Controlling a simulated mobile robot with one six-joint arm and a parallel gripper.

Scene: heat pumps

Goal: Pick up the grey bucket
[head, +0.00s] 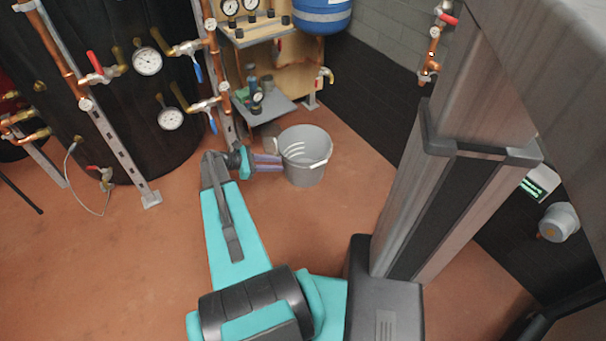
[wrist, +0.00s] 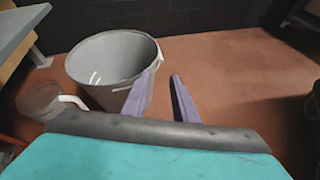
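The grey bucket (head: 306,172) stands upright on the floor, open at the top, with a pale handle at its rim. In the wrist view the bucket (wrist: 92,68) fills the upper left. My gripper (head: 278,163) is at the bucket's left side in the head view. In the wrist view my gripper (wrist: 166,70) is open, its two purple fingers apart with floor showing between them. The left finger overlaps the bucket's right wall; the right finger is clear of it. I cannot tell whether a finger touches the bucket.
A low grey shelf (head: 270,110) with small items stands behind the bucket. Pipe rigs with gauges (head: 148,62) and a dark tank (head: 60,100) stand left. A dark wall (head: 375,100) is behind on the right. Open floor (head: 130,260) lies left and in front.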

